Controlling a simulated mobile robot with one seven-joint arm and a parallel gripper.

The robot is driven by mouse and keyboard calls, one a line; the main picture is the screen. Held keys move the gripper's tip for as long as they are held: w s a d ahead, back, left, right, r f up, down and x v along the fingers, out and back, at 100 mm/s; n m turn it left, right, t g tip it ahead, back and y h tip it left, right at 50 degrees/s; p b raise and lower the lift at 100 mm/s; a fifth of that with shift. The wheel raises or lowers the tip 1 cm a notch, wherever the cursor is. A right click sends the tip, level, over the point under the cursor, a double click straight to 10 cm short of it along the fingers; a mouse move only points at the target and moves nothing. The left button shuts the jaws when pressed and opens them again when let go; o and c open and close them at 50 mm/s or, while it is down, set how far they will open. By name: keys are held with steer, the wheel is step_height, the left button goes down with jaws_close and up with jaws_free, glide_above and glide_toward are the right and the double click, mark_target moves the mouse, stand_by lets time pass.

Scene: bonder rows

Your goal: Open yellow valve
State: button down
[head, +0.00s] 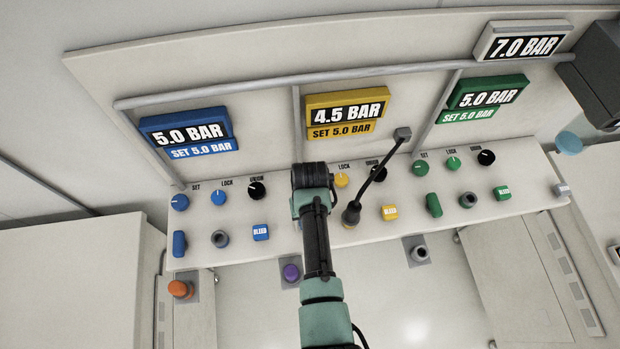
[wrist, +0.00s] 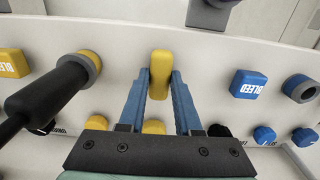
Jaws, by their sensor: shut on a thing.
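The yellow valve (wrist: 160,68) is an elongated yellow handle on the pale panel. Its long side runs up and down in the wrist view. The blue fingers of my gripper (wrist: 160,84) lie on both sides of it, shut on it near their tips. In the head view my own arm hides the yellow valve and the fingers. The yellow display (head: 347,112) above reads 4.5 BAR, with SET 5.0 BAR below.
A dark plug (head: 351,213) with a hose sits in the yellow port close beside my arm; it also shows in the wrist view (wrist: 45,92). A blue valve (head: 179,244) and a green valve (head: 433,205) are on either side. Yellow (head: 389,212) and blue bleed buttons (head: 261,232) are nearby.

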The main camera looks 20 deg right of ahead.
steer(key=c, duration=0.6)
jaws_free()
step_height(320, 180, up, 13)
steer(key=b, duration=0.1)
steer(key=shift+b, duration=0.4)
